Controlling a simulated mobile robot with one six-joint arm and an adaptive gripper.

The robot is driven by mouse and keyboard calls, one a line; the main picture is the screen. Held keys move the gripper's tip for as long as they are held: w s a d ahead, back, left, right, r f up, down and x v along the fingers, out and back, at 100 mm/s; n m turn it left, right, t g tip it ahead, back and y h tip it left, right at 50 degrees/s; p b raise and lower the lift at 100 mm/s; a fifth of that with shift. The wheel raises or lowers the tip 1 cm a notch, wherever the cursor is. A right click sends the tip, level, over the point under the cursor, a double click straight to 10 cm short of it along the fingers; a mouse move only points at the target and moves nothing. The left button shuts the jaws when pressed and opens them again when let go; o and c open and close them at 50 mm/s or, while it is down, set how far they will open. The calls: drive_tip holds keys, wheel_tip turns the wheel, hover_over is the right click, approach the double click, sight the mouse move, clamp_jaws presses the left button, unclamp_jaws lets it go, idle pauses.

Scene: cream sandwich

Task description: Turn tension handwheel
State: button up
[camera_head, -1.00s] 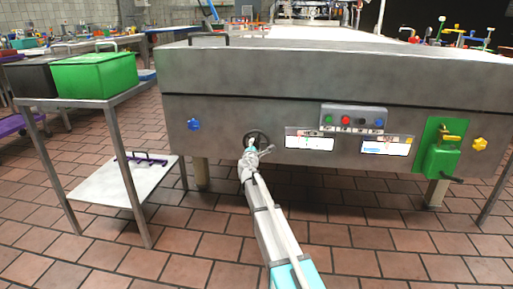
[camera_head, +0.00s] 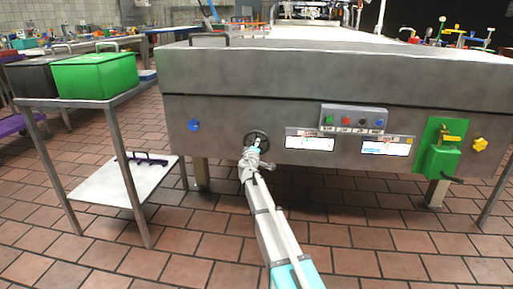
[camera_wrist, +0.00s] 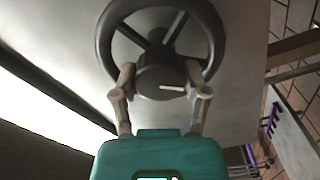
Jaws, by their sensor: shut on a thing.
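The tension handwheel (camera_head: 262,135) is a dark round wheel on the grey machine's front panel, left of the two label plates. In the wrist view the handwheel (camera_wrist: 105,38) shows a thick rim, spokes and a round hub (camera_wrist: 158,88) with a pale line on its face. My gripper (camera_wrist: 160,76) has one finger on each side of the hub and is shut on it. In the head view my gripper (camera_head: 254,150) partly covers the wheel's lower part.
A button box (camera_head: 353,119) and label plates (camera_head: 310,142) are right of the wheel. A green lever unit (camera_head: 438,150) and yellow knob (camera_head: 480,144) are farther right; a blue knob (camera_head: 194,125) is left. A cart (camera_head: 100,105) with a green bin (camera_head: 95,75) stands at left.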

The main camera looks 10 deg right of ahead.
drive_tip(key=m, duration=0.5)
drive_tip(key=shift+s+d, duration=0.15)
drive_tip(key=shift+d, duration=0.05)
idle(0.4)
drive_tip(key=o, duration=1)
drive_tip(key=shift+o, duration=0.7)
drive_tip(key=shift+a, duration=0.1)
drive_tip(key=shift+a, duration=0.1)
drive_tip(key=v, duration=1.1)
drive_tip(key=shift+s, duration=0.35)
